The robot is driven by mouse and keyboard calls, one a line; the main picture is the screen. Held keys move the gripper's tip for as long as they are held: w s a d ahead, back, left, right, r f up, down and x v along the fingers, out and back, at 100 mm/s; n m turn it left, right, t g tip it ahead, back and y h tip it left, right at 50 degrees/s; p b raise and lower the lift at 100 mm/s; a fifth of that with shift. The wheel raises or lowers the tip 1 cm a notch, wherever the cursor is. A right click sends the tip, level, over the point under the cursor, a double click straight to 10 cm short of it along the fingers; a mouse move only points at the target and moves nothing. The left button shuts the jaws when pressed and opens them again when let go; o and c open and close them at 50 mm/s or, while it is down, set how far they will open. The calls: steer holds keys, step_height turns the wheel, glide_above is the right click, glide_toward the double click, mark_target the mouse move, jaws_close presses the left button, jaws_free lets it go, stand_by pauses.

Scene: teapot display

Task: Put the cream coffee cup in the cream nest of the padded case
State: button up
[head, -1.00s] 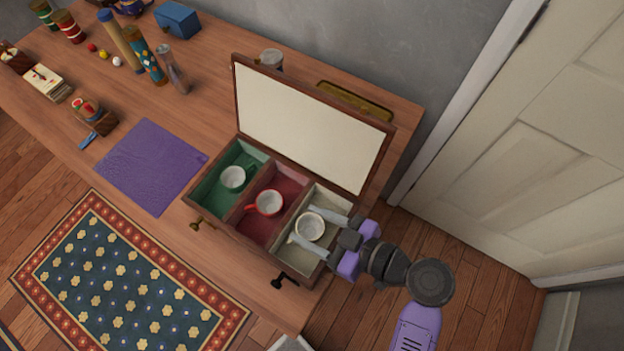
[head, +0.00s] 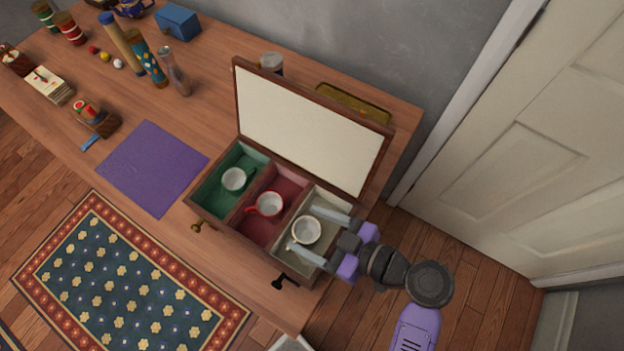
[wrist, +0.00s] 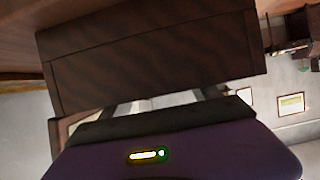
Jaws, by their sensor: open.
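The cream coffee cup (head: 306,230) sits upright in the cream nest (head: 334,205) at the right end of the padded case (head: 262,236). My gripper (head: 318,238) is open, with one finger on each side of the cup. I cannot tell whether either finger touches it. In the wrist view the case's dark wooden side (wrist: 150,60) fills the upper middle and hides the cup.
The case's open lid (head: 310,130) stands up behind the nests. A brass tray (head: 354,102) and a glass (head: 271,63) are behind it. A purple mat (head: 152,168) lies left of the case. Brass and black latches stick out at the front.

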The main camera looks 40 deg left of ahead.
steer(key=b+v, duration=0.1)
steer(key=v, duration=1.1)
steer(key=shift+w+r, duration=0.1)
steer(key=shift+w, duration=0.05)
steer(key=d+f+m+t+h, duration=0.3)
steer(key=d+f+m+t, duration=0.3)
steer(key=d+f+m, duration=0.3)
steer(key=s+d+f+m+t+h, duration=0.1)
steer(key=s+d+m+t+h, duration=0.15)
steer(key=d, duration=0.35)
steer(key=s+d+f+m+t+h, duration=0.1)
steer(key=s+d+m+t+h, duration=0.15)
steer(key=d+m, duration=0.2)
steer(key=s+d+r+m+t+h, duration=0.2)
steer(key=s+r+t, duration=0.1)
steer(key=r, duration=0.6)
steer(key=s+d+r+m+t+h, duration=0.2)
steer(key=s+d+r+t+h, duration=0.1)
steer(key=r, duration=0.6)
steer(key=s+t, duration=0.1)
steer(key=s, duration=0.1)
steer(key=shift+s+m, duration=0.35)
steer(key=shift+m, duration=0.05)
